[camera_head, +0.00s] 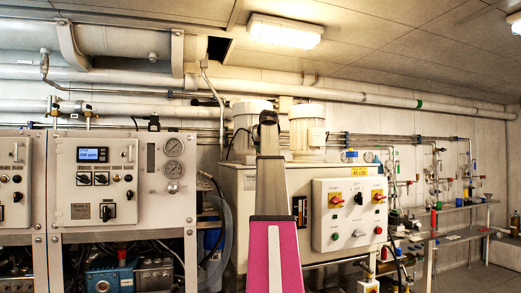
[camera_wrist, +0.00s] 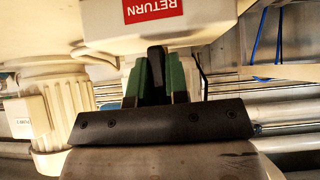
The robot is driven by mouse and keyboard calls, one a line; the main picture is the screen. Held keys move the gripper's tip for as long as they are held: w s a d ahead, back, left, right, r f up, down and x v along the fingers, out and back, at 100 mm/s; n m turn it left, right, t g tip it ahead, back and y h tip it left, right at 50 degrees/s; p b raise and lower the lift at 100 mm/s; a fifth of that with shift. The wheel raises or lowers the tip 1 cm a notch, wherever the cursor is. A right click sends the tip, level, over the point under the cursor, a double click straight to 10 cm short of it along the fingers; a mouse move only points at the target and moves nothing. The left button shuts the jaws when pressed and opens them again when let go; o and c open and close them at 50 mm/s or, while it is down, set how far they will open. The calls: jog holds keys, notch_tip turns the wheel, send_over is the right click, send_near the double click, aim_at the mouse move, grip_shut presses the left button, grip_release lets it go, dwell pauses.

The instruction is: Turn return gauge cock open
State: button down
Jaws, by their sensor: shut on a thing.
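In the wrist view my gripper (camera_wrist: 161,72) has its two green-padded fingers closed on a dark upright lever (camera_wrist: 156,54), which looks like the return gauge cock's handle. The lever sits just below a pale housing (camera_wrist: 210,32) with a red RETURN label (camera_wrist: 153,9), which reads upside down. The cock's body is mostly hidden behind the fingers, and its angle is hard to tell. In the head view my arm rises in front of the cream cabinet; the fingertips and the cock cannot be made out there.
A cream cabinet (camera_head: 232,185) with a control box (camera_head: 350,213) stands behind and right of my arm. Two pale motors (camera_head: 307,128) stand on top. A gauge panel (camera_head: 120,180) is at left. Pipes (camera_head: 110,76) run along the wall. A bench (camera_head: 455,232) is at right.

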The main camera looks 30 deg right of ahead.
jog(key=shift+y, duration=0.3)
jog(key=c, duration=1.1)
grip_release()
jog(key=v, duration=1)
jog(key=shift+s+a+r, duration=0.15)
jog(key=shift+s+r, duration=0.05)
jog(key=shift+s, duration=0.15)
